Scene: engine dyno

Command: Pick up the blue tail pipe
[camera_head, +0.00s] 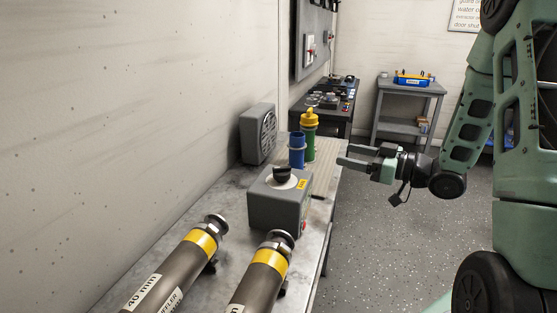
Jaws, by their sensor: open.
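The blue tail pipe (297,152) stands upright near the far end of the grey bench, as a short blue cylinder with a wider collar at its top. A green pipe with a yellow top (309,132) stands just behind it to the right. The grey switch box in front hides the foot of the blue pipe. My gripper (345,156) is open and empty. It is to the right of the blue pipe, off the bench's right edge, with its fingers pointing left towards the pipes and apart from them.
The grey box with a black knob (279,203) stands in front of the pipes. A speaker-like grey unit (258,134) is behind left by the wall. Two large mufflers (180,268) lie on the near bench (230,230). A control desk (330,98) and a shelf table (408,88) stand farther back.

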